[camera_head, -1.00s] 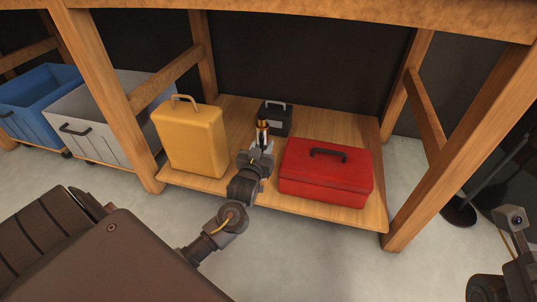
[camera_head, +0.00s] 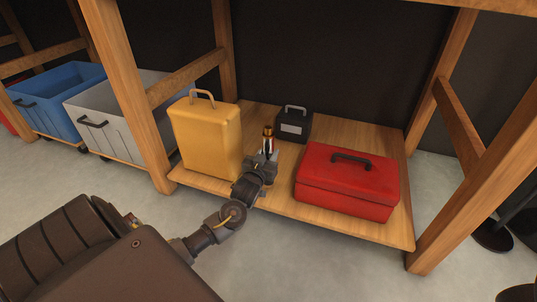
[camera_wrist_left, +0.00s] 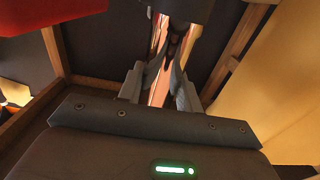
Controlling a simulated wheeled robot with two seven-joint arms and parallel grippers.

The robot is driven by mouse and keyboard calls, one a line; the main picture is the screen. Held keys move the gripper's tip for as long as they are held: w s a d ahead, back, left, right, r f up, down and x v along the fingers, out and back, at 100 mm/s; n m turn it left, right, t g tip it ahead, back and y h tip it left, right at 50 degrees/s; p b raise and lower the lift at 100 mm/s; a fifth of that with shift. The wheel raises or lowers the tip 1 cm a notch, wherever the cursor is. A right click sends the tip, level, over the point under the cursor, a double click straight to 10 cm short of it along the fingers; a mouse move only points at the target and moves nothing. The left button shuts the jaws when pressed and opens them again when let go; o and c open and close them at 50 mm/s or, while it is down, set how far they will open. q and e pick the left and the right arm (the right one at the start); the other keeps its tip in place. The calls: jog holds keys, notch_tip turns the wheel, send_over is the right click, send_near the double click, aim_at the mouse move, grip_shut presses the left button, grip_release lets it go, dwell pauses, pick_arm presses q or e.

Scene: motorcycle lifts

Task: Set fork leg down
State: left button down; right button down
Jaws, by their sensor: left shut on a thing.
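My left gripper (camera_head: 266,157) reaches over the lower wooden shelf (camera_head: 340,133) between the yellow case and the red toolbox. It is shut on the fork leg (camera_head: 268,135), whose upper end shows copper-orange and dark above the fingers. In the left wrist view the fork leg (camera_wrist_left: 160,86) is a shiny copper shaft between the gripper fingers (camera_wrist_left: 163,75). Its lower end is hidden by the gripper in the head view, so I cannot tell whether it touches the shelf. My right gripper is not in view.
A yellow case (camera_head: 207,138) stands left of the gripper, a red toolbox (camera_head: 347,180) lies right, and a small black box (camera_head: 294,124) sits behind. Wooden posts (camera_head: 130,95) frame the shelf. Grey (camera_head: 110,118) and blue (camera_head: 60,95) bins stand left.

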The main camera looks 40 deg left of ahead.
pick_arm(q)
jog(key=shift+f+b, duration=0.4)
jog(key=shift+f, duration=0.1)
jog(key=c, duration=1.4)
grip_release()
jog(key=shift+f, duration=0.25)
jog(key=o, duration=0.5)
jog(key=shift+r, duration=0.1)
jog(key=shift+c, duration=0.2)
